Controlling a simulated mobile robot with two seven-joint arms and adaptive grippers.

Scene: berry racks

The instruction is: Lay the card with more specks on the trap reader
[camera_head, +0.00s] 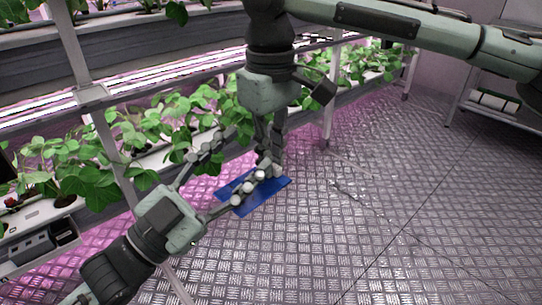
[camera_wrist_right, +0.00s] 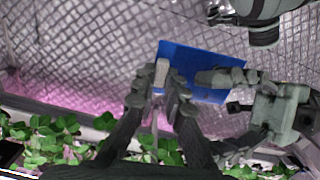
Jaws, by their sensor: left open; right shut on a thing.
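A blue card (camera_head: 256,201) is held in the air above the metal floor. My right gripper (camera_head: 269,165) points down from above and is shut on the card near one edge; the grip also shows in the right wrist view (camera_wrist_right: 160,85), with the blue card (camera_wrist_right: 204,64) behind the fingers. My left gripper (camera_head: 252,150) reaches in from the lower left with its fingers spread wide. One left finger crosses in front of the card; I cannot tell whether it touches. No specks can be made out on the card. I cannot identify the trap reader or a second card.
Racks with leafy plants (camera_head: 180,120) run along the left and back, with a slanted rack post (camera_head: 80,60) near the left. Grey boxes (camera_head: 32,248) sit on a low shelf at lower left. A bench (camera_head: 492,101) stands at the far right. The patterned floor (camera_head: 400,220) is clear.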

